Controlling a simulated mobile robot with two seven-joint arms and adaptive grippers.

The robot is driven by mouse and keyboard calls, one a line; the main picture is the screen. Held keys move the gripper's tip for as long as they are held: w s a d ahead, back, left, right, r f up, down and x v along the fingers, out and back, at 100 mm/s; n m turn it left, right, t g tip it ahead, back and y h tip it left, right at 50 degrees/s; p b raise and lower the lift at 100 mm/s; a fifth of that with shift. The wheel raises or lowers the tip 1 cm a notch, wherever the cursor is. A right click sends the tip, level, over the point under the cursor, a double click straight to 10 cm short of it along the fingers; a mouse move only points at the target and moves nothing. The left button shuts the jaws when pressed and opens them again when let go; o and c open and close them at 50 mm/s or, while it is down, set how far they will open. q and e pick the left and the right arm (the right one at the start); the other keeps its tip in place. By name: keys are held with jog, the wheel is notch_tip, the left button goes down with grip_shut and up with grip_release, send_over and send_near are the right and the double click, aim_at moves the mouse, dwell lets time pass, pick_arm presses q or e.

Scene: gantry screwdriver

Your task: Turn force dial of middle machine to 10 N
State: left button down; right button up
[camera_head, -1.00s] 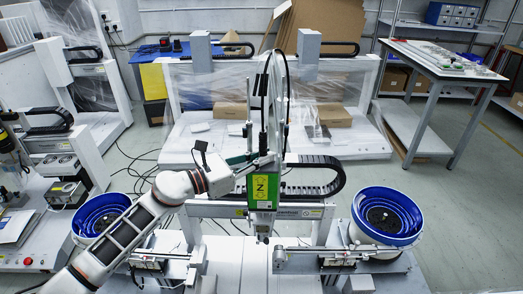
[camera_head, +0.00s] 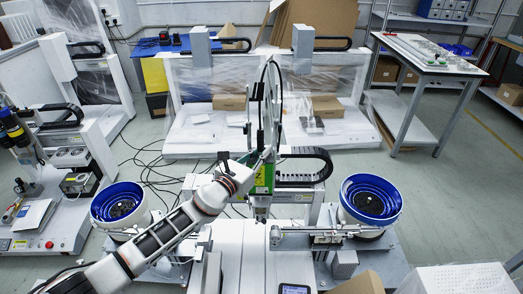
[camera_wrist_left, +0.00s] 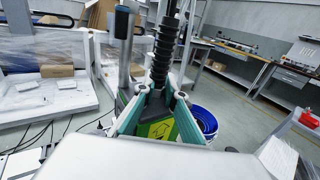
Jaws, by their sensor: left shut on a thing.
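The middle machine (camera_head: 318,165) is a grey gantry with an upright screwdriver unit (camera_head: 264,180) that bears a green and yellow label. My left gripper (camera_head: 262,156) reaches it from the left and partly covers the label. In the left wrist view, my left gripper's teal fingers (camera_wrist_left: 158,100) straddle the top of the green-labelled unit (camera_wrist_left: 157,130), at the foot of a black ribbed column (camera_wrist_left: 163,52). They are shut on the part there, taken as the force dial. The dial's face and scale cannot be made out. My right gripper is not in view.
Blue-rimmed feeder bowls stand left (camera_head: 120,205) and right (camera_head: 370,199) of the machine. A cable loop (camera_head: 268,90) rises above the unit. A small dark-screened device (camera_head: 294,288) and a cardboard box (camera_head: 358,284) are at the near edge. Another machine (camera_head: 70,185) stands left.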

pick_arm(q)
jog(key=shift+d+r, duration=0.1)
jog(key=shift+r, duration=0.05)
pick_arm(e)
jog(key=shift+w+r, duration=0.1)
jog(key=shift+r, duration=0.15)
pick_arm(q)
jog(key=shift+n+t+y+p, duration=0.3)
jog(key=shift+y, duration=0.1)
jog(key=shift+y+p, duration=0.3)
jog(key=shift+p, duration=0.05)
jog(key=shift+s+d+n+t+y, duration=0.1)
jog(key=shift+n+t+y, duration=0.2)
jog(key=shift+n, duration=0.1)
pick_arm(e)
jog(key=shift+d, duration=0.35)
pick_arm(q)
jog(key=shift+n+y+p, duration=0.3)
jog(key=shift+y+p, duration=0.1)
jog(key=shift+d, duration=0.1)
jog(key=shift+d+n+t+y+p, duration=0.1)
jog(key=shift+n+t+y+p, duration=0.45)
jog(key=shift+y, duration=0.35)
jog(key=shift+n+y, duration=0.35)
jog(key=shift+y, duration=0.05)
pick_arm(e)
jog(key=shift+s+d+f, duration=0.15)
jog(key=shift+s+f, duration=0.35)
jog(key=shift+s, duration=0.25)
